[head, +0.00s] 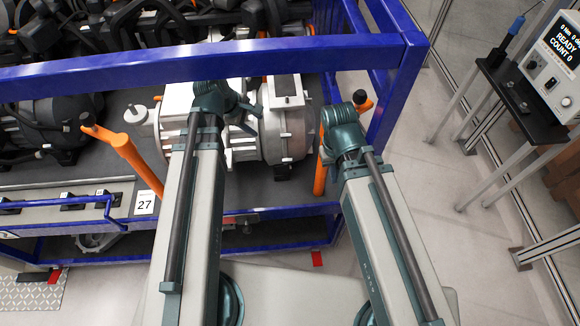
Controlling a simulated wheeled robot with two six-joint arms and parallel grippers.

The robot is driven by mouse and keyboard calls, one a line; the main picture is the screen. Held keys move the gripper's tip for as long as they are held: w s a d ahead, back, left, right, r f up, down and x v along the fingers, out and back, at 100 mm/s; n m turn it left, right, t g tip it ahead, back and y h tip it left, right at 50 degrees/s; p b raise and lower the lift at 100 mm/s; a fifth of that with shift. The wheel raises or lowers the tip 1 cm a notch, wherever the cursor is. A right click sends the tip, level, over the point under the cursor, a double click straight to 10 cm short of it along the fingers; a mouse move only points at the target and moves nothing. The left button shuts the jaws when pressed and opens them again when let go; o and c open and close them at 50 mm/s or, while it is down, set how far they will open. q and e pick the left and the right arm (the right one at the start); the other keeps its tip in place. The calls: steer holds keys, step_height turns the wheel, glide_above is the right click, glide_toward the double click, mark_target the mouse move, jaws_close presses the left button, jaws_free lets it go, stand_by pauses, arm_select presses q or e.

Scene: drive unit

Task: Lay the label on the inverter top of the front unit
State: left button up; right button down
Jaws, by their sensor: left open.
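The front unit (283,135) is a silver drive unit with a round ribbed housing, lying in a blue-framed rack. Its top carries a raised rectangular grey frame (285,88), which looks like the inverter top. No loose label stands out clearly in the head view. My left gripper (246,108) is over the left part of the silver unit, open, with its fingers small and partly hidden by its wrist. My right arm ends just right of the unit, by an orange post; the fingers of my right gripper (330,152) are mostly hidden behind its wrist.
A blue rail (200,60) crosses above the unit. Orange posts stand left (128,155) and right (320,178) of it. A white plate reading 27 (145,203) is on the rack front. Darker units fill the back. A small display stand (525,105) is at right, with clear floor between.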

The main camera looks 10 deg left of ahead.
arm_select(q)
steer(key=s+d+f+m+g+y, duration=0.2)
steer(key=s+d+m+g+y, duration=0.2)
steer(key=s+d+m, duration=0.9)
steer(key=m, duration=0.6)
steer(key=shift+s+m+g+y, duration=0.25)
steer(key=shift+m+g+y, duration=0.05)
steer(key=shift+m, duration=0.1)
steer(key=shift+f, duration=0.1)
step_height(320, 180, down, 21)
steer(key=b, duration=2)
steer(key=shift+r+b, duration=0.2)
steer(key=shift+b, duration=0.1)
steer(key=shift+a, duration=0.15)
